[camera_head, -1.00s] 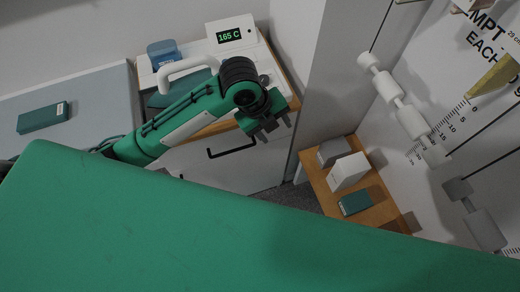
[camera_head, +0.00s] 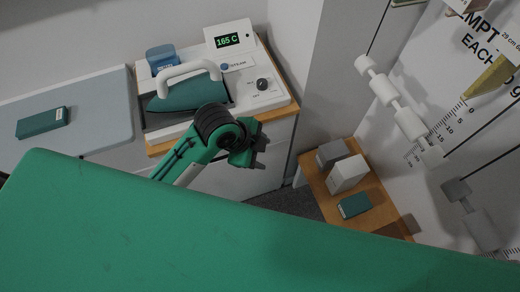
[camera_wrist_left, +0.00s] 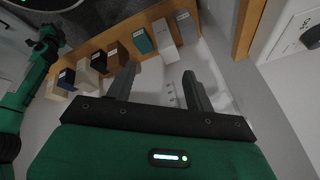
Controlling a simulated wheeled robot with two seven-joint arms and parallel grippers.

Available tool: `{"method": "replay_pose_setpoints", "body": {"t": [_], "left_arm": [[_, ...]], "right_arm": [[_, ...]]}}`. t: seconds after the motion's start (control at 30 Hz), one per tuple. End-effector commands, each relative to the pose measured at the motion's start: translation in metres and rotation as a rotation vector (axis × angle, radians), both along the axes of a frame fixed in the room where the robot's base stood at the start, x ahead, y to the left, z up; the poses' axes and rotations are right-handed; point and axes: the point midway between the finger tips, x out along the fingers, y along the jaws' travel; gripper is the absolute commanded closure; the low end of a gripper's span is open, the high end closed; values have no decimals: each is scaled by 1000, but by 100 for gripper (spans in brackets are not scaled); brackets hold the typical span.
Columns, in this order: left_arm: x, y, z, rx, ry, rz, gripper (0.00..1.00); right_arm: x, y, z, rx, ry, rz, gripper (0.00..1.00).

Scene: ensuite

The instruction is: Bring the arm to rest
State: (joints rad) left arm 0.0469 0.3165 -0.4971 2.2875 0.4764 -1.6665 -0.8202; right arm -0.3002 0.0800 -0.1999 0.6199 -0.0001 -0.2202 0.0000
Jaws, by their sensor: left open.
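My left gripper (camera_head: 258,152) is at the end of the bent green arm, in front of the white ironing station. Its two dark fingers are apart with nothing between them, as the left wrist view also shows (camera_wrist_left: 157,80). The teal iron with a white handle (camera_head: 178,97) stands on the station, behind and left of the gripper, apart from it. My right gripper does not show in the head view.
The station's display (camera_head: 228,41) reads 165 C. A teal box (camera_head: 42,122) lies on the grey board (camera_head: 95,118) at left. A wooden shelf (camera_head: 385,212) at right holds several boxes. White rollers (camera_head: 410,124) hang along the right wall. My green body fills the foreground.

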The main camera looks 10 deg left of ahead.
Motion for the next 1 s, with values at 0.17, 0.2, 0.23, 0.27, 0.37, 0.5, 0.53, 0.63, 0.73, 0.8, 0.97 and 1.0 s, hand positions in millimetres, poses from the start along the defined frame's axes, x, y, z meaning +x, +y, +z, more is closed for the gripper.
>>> {"method": "replay_pose_setpoints", "body": {"t": [0.17, 0.2, 0.23, 0.27, 0.37, 0.5, 0.53, 0.63, 0.73, 0.8, 0.97, 1.0], "left_arm": [[-1, 1, -1, -5, 5, 20, 46], [-1, 1, -1, -5, 5, 20, 46], [-1, 1, -1, -5, 5, 20, 46], [-1, 1, -1, -5, 5, 19, 46], [-1, 1, -1, -5, 5, 19, 46], [-1, 1, -1, -4, 5, 18, 46], [-1, 1, -1, -4, 5, 18, 46], [-1, 1, -1, -5, 5, 19, 46], [-4, 3, -3, -12, 15, 47, 46], [-8, 7, -7, -25, 33, 109, 46], [-29, 29, -22, -71, 109, 386, 46], [-36, 37, -27, -81, 132, 475, 46]], "right_arm": [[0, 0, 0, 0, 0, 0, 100], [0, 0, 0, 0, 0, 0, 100], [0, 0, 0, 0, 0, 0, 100], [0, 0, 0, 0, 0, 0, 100], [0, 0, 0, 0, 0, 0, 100], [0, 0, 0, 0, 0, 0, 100], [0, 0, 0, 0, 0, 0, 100], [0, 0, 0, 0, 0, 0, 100], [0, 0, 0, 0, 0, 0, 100], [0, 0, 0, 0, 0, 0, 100], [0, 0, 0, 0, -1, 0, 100], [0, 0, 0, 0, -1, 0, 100]]}}
